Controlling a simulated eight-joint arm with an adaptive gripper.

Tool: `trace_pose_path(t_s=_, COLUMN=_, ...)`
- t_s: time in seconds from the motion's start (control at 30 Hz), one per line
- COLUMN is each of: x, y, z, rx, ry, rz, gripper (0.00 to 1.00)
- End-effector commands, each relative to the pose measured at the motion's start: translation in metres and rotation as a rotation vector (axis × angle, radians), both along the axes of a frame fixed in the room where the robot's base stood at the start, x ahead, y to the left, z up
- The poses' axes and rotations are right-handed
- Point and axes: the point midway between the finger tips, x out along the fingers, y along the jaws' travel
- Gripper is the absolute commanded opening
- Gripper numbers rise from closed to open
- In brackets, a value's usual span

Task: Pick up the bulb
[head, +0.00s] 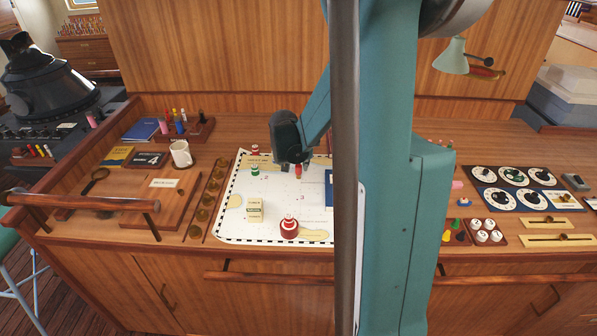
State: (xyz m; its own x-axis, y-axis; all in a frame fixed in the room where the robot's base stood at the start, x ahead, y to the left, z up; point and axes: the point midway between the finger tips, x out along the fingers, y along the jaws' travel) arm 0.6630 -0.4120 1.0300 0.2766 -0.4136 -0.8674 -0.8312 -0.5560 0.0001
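No object can be clearly told as the bulb at this size. My gripper (298,161) is a dark shape pointing down over the far part of a white chart (270,200). A small red piece (298,171) shows right at its tip; I cannot tell whether they touch. The fingers are too small and dark to show whether they are open. A red-and-white round piece (289,228) stands near the chart's front edge. My arm hides the chart's right part.
Right are dial panels (512,187) and a tray of white pieces (485,231). A green lamp (452,56) juts from the back panel.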

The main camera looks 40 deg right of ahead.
Motion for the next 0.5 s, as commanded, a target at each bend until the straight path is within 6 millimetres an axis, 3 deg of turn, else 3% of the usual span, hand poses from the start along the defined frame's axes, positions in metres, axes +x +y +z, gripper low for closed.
trace_pose_path(t_s=0.27, x=0.001, y=-0.001, z=-0.002, rx=0.000, ry=0.000, rz=0.000, gripper=0.34)
trace_pose_path(t_s=0.5, x=0.004, y=-0.009, z=-0.017, rx=0.000, ry=0.000, rz=-0.001, gripper=0.34)
